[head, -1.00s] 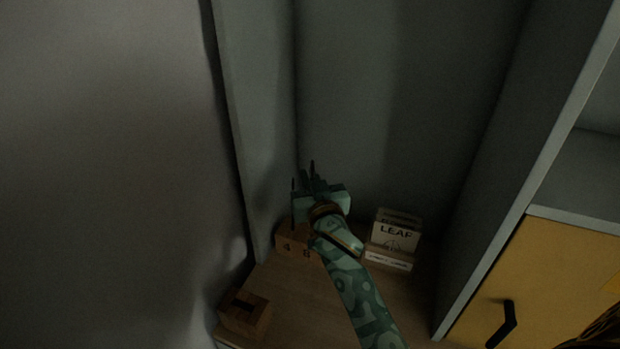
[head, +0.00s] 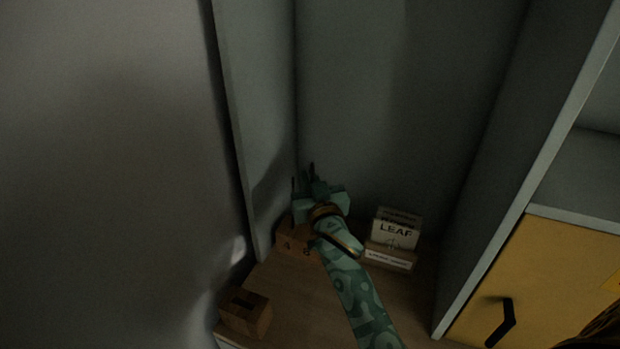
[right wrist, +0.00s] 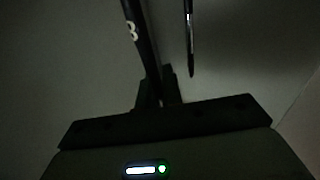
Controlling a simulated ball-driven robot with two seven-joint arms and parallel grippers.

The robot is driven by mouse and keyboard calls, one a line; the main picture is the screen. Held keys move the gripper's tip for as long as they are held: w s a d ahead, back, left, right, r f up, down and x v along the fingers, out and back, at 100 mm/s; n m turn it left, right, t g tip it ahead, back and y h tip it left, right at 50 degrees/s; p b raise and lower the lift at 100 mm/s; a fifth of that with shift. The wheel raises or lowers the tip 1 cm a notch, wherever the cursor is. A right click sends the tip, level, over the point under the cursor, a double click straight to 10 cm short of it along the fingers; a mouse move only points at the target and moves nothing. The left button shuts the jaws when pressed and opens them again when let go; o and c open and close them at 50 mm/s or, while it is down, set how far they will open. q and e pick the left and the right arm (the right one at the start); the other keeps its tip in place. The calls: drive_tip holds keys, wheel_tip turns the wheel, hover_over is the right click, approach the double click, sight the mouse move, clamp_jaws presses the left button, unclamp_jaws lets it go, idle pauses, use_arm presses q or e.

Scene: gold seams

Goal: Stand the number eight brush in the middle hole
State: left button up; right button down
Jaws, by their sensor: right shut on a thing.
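My right gripper (head: 318,188) is shut on the number eight brush in the head view, above the wooden block. In the right wrist view the brush (right wrist: 140,45) is a dark handle marked 8, tilted, running down between the fingers (right wrist: 157,88). The wooden brush block (head: 291,243) has numbers on its front; one reads 4, another looks like 6 or 8. My gripper hides much of its top, so I cannot see the middle hole or the brush's lower end. Another thin dark brush (right wrist: 190,40) shows beside it. My left gripper is out of view.
A box of cards marked LEAF (head: 392,238) stands right of the block. A small slotted wooden block (head: 245,312) sits at the shelf's front left. Walls rise close on the left and behind. A yellow door (head: 550,290) with a black handle is at right. The shelf's middle is clear.

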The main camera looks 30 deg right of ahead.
drive_tip(key=shift+f, duration=0.25)
idle(0.4)
drive_tip(key=shift+f+b, duration=0.35)
drive_tip(key=shift+f, duration=0.2)
wheel_tip(320, 180, down, 3)
drive_tip(key=shift+a+r+b, duration=0.1)
drive_tip(key=shift+b, duration=0.95)
